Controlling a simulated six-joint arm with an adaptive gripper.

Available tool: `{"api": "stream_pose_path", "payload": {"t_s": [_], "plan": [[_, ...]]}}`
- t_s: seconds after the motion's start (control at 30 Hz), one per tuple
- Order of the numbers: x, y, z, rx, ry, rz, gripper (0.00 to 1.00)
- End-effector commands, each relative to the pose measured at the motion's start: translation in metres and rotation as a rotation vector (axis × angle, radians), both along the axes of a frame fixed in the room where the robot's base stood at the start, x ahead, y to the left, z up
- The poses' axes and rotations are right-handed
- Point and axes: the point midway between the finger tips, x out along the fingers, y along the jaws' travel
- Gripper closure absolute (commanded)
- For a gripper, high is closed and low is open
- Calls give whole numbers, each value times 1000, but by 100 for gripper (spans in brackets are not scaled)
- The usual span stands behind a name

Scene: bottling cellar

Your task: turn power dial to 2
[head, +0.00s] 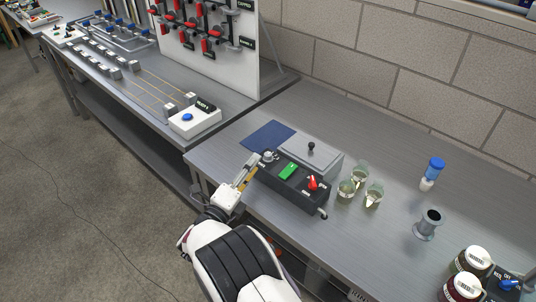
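A black control box (300,194) stands on the grey bench, its sloped front towards me. On its face are a grey round dial (269,156) at the left, a green switch (288,172) in the middle and a red knob (313,183) at the right. Their small labels cannot be read, so which one is the power dial and its setting are unclear. My gripper (250,166) is at the box's left end, its tips close to the grey dial. Whether it touches the dial, and whether its fingers are open, cannot be told.
A grey lid with a black knob (311,147) is behind the panel, and a blue mat (265,138) lies behind left. Several glasses (358,177) stand close to the box's right. Farther right are a blue-capped bottle (432,173), a grey cylinder (428,224) and jars (472,262).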

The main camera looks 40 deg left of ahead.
Motion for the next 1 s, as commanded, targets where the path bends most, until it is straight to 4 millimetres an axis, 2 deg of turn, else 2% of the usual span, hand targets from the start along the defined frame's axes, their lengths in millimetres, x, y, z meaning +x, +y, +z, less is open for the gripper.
{"api": "stream_pose_path", "payload": {"t_s": [1.0], "plan": [[10, -10, -5, 655, 219, 132, 66]]}}
